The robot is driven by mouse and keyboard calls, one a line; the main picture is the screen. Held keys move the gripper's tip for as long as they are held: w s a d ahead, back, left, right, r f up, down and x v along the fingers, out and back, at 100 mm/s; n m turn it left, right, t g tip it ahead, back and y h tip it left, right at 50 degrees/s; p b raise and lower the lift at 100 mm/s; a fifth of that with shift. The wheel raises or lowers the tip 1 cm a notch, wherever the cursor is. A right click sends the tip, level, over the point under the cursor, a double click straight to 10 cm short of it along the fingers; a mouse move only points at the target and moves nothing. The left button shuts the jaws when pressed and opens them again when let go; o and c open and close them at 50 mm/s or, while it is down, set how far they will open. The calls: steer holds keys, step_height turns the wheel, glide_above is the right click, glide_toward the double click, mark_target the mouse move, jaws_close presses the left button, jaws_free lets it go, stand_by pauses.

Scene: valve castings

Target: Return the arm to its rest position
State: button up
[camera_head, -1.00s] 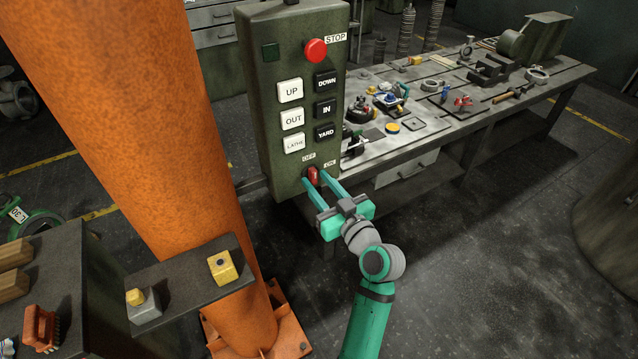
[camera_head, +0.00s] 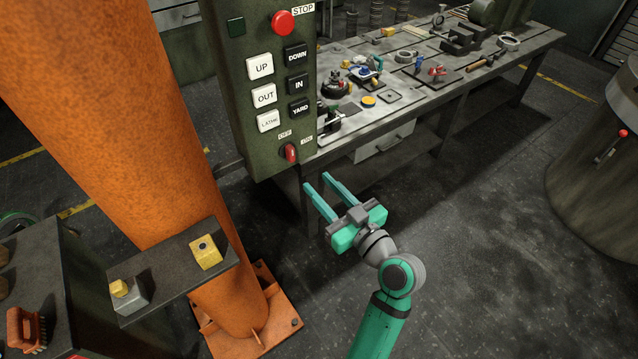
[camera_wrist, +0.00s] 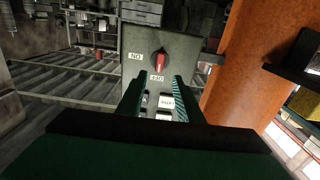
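My gripper (camera_head: 327,194) is open and empty, with its two teal fingers apart. In the head view it stands to the right of and below the control box (camera_head: 250,110), clear of it. The red rotary switch (camera_head: 290,153) sits near the bottom of the box, between the OFF and ON labels. The wrist view shows the same switch (camera_wrist: 161,61) ahead of the open fingers (camera_wrist: 158,97), with a gap between them. The picture there is upside down, so the labels read inverted.
An orange column (camera_head: 150,130) stands left of the box, with a small shelf (camera_head: 170,272) on it. A workbench (camera_head: 440,105) with tools and parts lies behind my gripper. A large round drum (camera_head: 595,175) stands at the right. The floor around my arm (camera_head: 470,270) is clear.

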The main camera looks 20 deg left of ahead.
steer(key=shift+f, duration=0.1)
stand_by(0.3)
steer(key=s+d+f+m+t+h, duration=0.2)
steer(key=f+m+h, duration=0.15)
steer(key=f, duration=0.25)
steer(key=s+d+f+m+t+h, duration=0.1)
steer(key=s+d+f+m+h, duration=0.2)
steer(key=f, duration=0.4)
steer(key=s+d+f+m+h, duration=0.55)
steer(key=s+f, duration=0.25)
steer(key=s, duration=0.4)
steer(key=s+d+r+h, duration=0.1)
steer(key=s+r, duration=0.1)
steer(key=s, duration=0.7)
steer(key=s+d+r+n+t+h, duration=0.1)
steer(key=s+d+r, duration=0.1)
steer(key=s, duration=0.7)
steer(key=shift+r, duration=0.3)
